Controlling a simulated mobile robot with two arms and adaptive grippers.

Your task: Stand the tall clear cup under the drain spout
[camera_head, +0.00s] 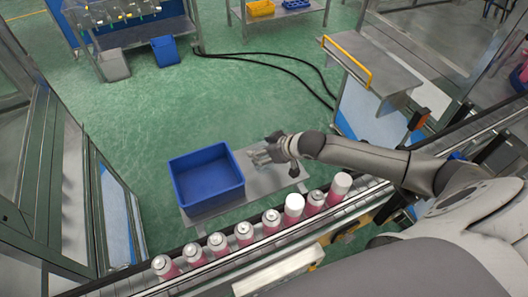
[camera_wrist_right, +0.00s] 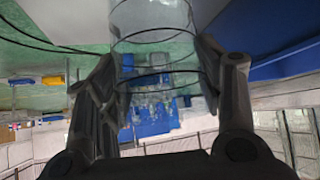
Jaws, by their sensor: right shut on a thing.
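My right gripper (camera_head: 266,152) reaches in from the right, above the floor side of the conveyor, beside a blue crate. In the right wrist view my right gripper (camera_wrist_right: 158,78) has a finger on each side of the tall clear cup (camera_wrist_right: 152,22) and is shut on it. The cup is see-through, with dark rim or edge lines, and its upper part runs out of the picture. In the head view the cup is too faint to make out clearly. I cannot pick out a drain spout in either view. My left gripper is not in view.
The open, empty blue crate (camera_head: 207,179) stands on a grey plate (camera_head: 277,181). Several pink and white cans (camera_head: 244,233) stand along the conveyor (camera_head: 262,252) in front. A grey metal shelf (camera_head: 378,68) with a yellow edge is at the upper right. Green floor (camera_head: 240,100) lies open behind.

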